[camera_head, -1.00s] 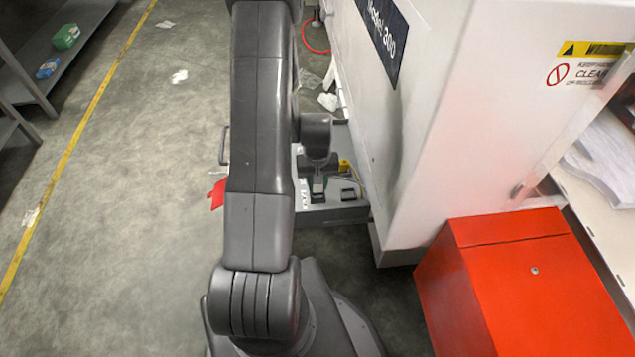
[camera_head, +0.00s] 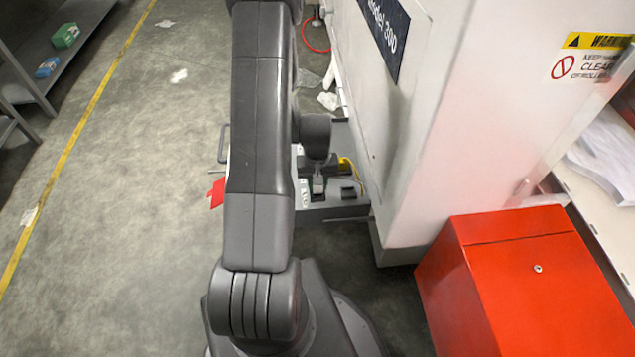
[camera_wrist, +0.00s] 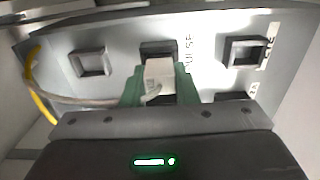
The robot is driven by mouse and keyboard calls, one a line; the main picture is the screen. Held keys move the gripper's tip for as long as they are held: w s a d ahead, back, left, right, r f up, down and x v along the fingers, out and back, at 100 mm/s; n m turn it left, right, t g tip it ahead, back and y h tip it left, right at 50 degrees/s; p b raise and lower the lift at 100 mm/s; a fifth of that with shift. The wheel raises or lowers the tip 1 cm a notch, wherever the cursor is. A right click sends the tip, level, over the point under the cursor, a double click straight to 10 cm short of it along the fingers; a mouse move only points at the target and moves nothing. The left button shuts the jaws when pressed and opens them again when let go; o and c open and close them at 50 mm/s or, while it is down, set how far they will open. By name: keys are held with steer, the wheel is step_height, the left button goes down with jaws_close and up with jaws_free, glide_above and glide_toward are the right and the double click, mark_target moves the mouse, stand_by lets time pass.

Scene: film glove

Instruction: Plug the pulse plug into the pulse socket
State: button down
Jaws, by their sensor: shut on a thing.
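My gripper (camera_wrist: 158,82) has green fingers shut on the pulse plug (camera_wrist: 159,72), a pale block with a grey cable running left. In the wrist view the plug lies in line with the dark-framed pulse socket (camera_wrist: 158,46), beside a "PULSE" label (camera_wrist: 188,54). The plug covers the socket's lower part, so I cannot tell whether its tip is inside or just in front. In the head view my gripper (camera_head: 318,184) is small, over the grey socket panel (camera_head: 340,212), and the plug is not clear there.
Other sockets sit on the panel to the left (camera_wrist: 89,63) and right (camera_wrist: 245,52), with another partly hidden lower right (camera_wrist: 232,96). A yellow cable (camera_wrist: 38,95) curves at the left. A white machine (camera_head: 430,110) and a red box (camera_head: 520,285) stand to the right.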

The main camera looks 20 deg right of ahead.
steer(key=shift+f+b, duration=0.65)
steer(key=shift+f, duration=0.2)
steer(key=c, duration=1.1)
jaws_free()
steer(key=shift+o, duration=0.2)
step_height(320, 180, up, 14)
steer(key=p, duration=0.3)
steer(key=shift+f, duration=0.15)
step_height(320, 180, down, 14)
steer(key=b, duration=0.3)
steer(key=shift+r, duration=0.45)
